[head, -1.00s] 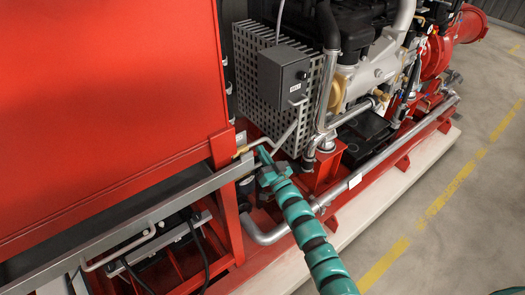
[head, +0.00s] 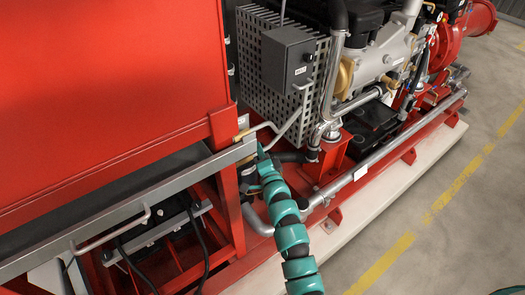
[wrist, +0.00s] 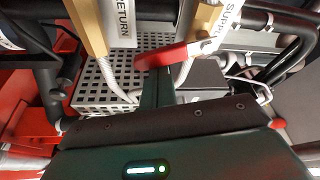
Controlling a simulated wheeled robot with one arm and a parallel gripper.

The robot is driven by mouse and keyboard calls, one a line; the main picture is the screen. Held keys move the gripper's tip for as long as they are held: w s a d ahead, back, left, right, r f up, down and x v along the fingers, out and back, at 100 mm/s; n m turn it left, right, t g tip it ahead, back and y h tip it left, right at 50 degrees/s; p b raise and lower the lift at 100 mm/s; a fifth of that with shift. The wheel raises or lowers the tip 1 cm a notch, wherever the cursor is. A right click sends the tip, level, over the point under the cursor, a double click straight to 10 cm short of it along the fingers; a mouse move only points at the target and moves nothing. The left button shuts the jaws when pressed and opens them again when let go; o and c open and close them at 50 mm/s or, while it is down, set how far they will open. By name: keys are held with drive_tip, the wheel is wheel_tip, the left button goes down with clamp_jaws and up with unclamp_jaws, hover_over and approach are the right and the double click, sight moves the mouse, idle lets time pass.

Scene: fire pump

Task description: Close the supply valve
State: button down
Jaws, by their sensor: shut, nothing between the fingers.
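The supply valve's red lever (wrist: 168,56) shows in the wrist view, crosswise in front of a brass pipe (wrist: 213,22) with a white SUPPLY tag (wrist: 229,22). My gripper (wrist: 162,76) is shut and empty, with its dark fingers pointing up at the lever. The fingertips overlap the lever in the picture; I cannot tell if they touch. In the head view my gripper (head: 263,158) is beside the end of the grey rail, below a brass fitting (head: 241,135). The lever cannot be made out there.
A second brass pipe (wrist: 88,26) with a RETURN tag (wrist: 124,22) stands left of the supply pipe. A perforated metal guard (head: 285,75) and grey control box (head: 288,58) are behind. The large red tank (head: 105,75) fills the left. Open floor (head: 470,240) lies at right.

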drive_tip(key=shift+s+a+f+m+g+h, duration=0.15)
drive_tip(key=shift+a+m+g, duration=0.1)
drive_tip(key=shift+m, duration=0.4)
drive_tip(key=shift+s+a+f+m+g+h, duration=0.15)
drive_tip(key=shift+s+a+m, duration=0.1)
drive_tip(key=shift+m, duration=0.35)
drive_tip(key=shift+s+a+f+m+g+h, duration=0.15)
drive_tip(key=shift+a+m+g, duration=0.1)
drive_tip(key=shift+m, duration=0.4)
drive_tip(key=w+d+b, duration=0.1)
drive_tip(key=w+d, duration=0.1)
drive_tip(key=d, duration=0.1)
drive_tip(key=b+v, duration=0.2)
drive_tip(key=v, duration=0.7)
drive_tip(key=shift+s+d, duration=0.25)
drive_tip(key=shift+s, duration=0.05)
drive_tip(key=shift+f, duration=0.15)
